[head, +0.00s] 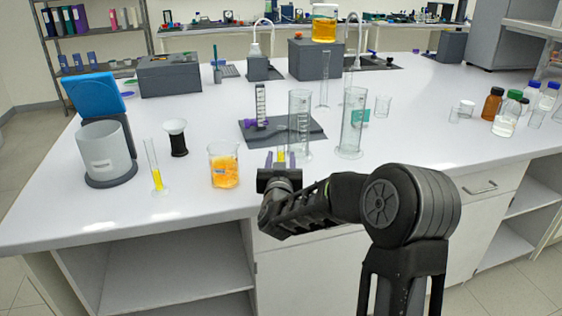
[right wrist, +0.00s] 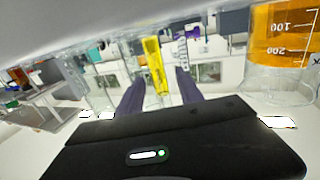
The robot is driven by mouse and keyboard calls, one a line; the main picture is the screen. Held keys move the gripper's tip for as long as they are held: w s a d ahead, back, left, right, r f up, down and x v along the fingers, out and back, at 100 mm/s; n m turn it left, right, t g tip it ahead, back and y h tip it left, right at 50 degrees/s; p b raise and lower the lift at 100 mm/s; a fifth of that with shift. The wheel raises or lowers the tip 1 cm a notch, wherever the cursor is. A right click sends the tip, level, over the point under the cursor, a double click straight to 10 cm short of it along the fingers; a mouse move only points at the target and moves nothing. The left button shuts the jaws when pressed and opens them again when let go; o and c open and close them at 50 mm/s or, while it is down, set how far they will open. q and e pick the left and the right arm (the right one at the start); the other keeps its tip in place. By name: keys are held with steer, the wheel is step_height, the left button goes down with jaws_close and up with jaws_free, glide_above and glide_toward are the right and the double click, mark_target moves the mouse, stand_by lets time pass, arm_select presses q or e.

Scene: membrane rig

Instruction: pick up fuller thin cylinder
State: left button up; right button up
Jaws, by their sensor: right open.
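One thin cylinder (head: 157,180) with a little yellow liquid at its bottom stands upright left of the orange beaker. Another thin cylinder (head: 281,157) with yellow liquid is at my right gripper (head: 282,159), its lower part hidden behind the gripper. In the right wrist view this cylinder (right wrist: 155,65) shows a long yellow column between the two purple fingers (right wrist: 157,92). The fingers are open, with a gap visible on each side of it. My left gripper is not in view.
An orange-filled beaker (head: 224,170) stands just left of the right gripper; it shows large in the right wrist view (right wrist: 280,85). Tall empty cylinders (head: 299,125) and (head: 353,125) stand behind and to the right. A dark mat (head: 254,138) lies behind.

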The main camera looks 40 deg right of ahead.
steer(key=shift+w+d, duration=0.3)
steer(key=shift+w, duration=0.1)
steer(key=shift+c, duration=0.5)
jaws_close()
